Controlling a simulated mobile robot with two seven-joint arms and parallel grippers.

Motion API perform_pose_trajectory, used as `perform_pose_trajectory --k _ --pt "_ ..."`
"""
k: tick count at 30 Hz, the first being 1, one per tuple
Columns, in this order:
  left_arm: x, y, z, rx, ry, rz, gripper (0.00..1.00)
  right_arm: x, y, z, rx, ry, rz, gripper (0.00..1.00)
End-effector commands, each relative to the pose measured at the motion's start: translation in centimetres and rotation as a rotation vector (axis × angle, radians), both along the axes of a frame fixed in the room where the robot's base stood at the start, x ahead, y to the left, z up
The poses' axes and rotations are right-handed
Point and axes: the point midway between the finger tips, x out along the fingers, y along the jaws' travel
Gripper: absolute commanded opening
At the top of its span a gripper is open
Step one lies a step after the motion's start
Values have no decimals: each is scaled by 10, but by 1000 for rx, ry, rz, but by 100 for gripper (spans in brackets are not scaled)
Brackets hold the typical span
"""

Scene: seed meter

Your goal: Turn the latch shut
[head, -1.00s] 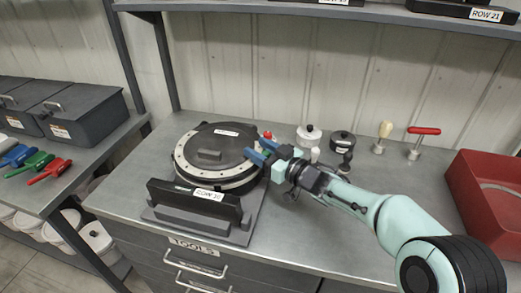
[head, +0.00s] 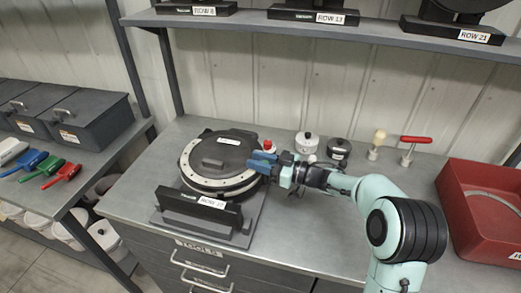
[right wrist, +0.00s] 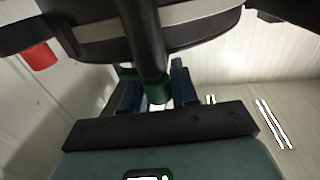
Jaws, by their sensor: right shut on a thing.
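The seed meter (head: 213,163) lies on the bench on a grey stand, a round black housing with a pale ring and a dark lid. My right gripper (head: 262,161) is at its right edge, with its blue fingers close together. In the right wrist view, a dark latch lever (right wrist: 143,42) runs down to a green end (right wrist: 154,90) between the fingers of my right gripper (right wrist: 155,92), which is shut on it. In the head view the fingers hide the latch. My left gripper is out of view.
A red knob (head: 268,145) stands just behind the fingers. A white-lidded pot (head: 306,143), a dark pot (head: 339,148), a pale-handled tool (head: 378,138) and a red T-handle (head: 416,140) stand at the back. A red bin (head: 478,205) is at right.

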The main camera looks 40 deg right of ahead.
Motion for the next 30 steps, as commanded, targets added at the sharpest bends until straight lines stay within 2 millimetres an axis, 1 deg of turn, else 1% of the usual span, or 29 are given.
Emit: perform_pose_trajectory --k 1,11,18,24,30 --pt "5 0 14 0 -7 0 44 2 -1 5 1 3 42 0" --pt "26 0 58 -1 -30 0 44 -2 3 5 0 -2 358 0" --pt "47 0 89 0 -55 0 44 -4 5 5 -2 -3 582 0" --pt "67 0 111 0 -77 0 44 -7 7 5 -1 -5 744 0" --pt "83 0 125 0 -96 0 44 -9 7 4 -2 -6 864 0"
